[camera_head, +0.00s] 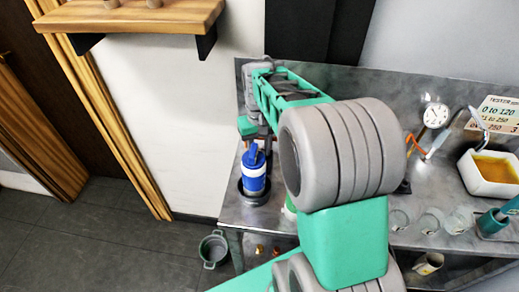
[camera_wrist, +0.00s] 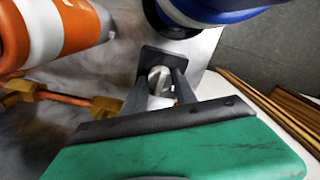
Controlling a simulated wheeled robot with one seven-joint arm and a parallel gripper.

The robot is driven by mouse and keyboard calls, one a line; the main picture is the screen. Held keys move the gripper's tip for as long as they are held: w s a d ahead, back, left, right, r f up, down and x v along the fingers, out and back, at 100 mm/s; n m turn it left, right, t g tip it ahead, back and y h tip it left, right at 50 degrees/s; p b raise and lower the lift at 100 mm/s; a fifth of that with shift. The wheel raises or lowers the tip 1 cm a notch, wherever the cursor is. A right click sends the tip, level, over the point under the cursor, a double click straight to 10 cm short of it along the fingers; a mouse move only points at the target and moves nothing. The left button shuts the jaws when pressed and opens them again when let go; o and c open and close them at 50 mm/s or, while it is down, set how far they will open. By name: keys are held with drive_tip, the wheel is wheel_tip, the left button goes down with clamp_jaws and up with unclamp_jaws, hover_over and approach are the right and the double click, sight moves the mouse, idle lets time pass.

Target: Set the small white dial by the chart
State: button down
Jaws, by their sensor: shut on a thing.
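The small white dial (camera_wrist: 159,79) shows in the wrist view as a pale round knob on a dark square base. My gripper (camera_wrist: 160,88) has one dark finger on each side of it and is shut on it. The fingers partly cover the dial, and its marks cannot be read. In the head view my arm hides the dial and most of my gripper. The chart (camera_head: 497,115) is a cream card with numbers at the back right; "0 to 120" and "to 250" are partly readable.
A blue and white canister (camera_head: 253,175) stands close to my gripper; it also shows in the wrist view (camera_wrist: 205,12). An orange and white canister (camera_wrist: 55,28) and orange pipework (camera_wrist: 65,99) are close at left. A gauge (camera_head: 436,115), tray (camera_head: 490,172) and glasses (camera_head: 430,221) stand right.

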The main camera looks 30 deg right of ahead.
drive_tip(key=m, duration=0.6)
drive_tip(key=shift+m+p, duration=0.4)
drive_tip(key=shift+m, duration=2.3)
drive_tip(key=c, duration=1)
unclamp_jaws()
wheel_tip(320, 180, up, 8)
drive_tip(key=shift+f+b, duration=0.1)
drive_tip(key=shift+b, duration=0.2)
